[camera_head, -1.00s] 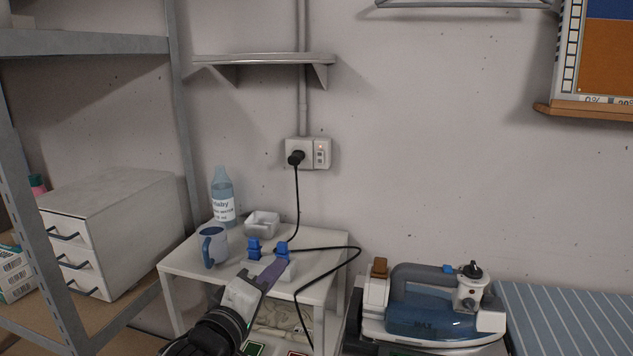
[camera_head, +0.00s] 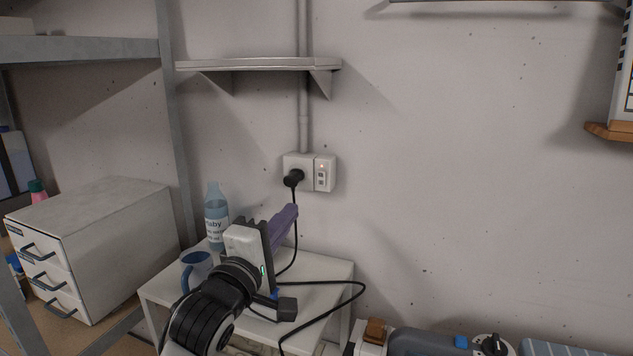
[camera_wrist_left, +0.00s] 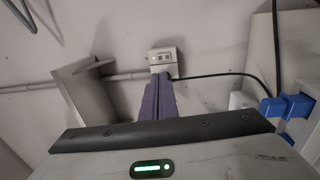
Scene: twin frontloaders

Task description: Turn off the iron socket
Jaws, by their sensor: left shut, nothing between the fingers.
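The white wall socket (camera_head: 298,167) holds a black plug (camera_head: 293,178) with a black cord hanging down. Beside it on the right is a switch panel (camera_head: 325,174) with a small red light at its top. The socket unit also shows in the left wrist view (camera_wrist_left: 163,60), just beyond my fingertips. My left gripper (camera_head: 293,209) is shut and empty, its purple fingers pointing up toward the socket from below. In the head view the fingertips appear below the plug, and I see no clear contact. The iron (camera_head: 430,342) is partly cut off at the bottom edge.
A white side table (camera_head: 325,270) under the socket carries a bottle (camera_head: 216,215) and a mug (camera_head: 196,268). The cord loops over its right side. A wall shelf (camera_head: 258,64) juts out above.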

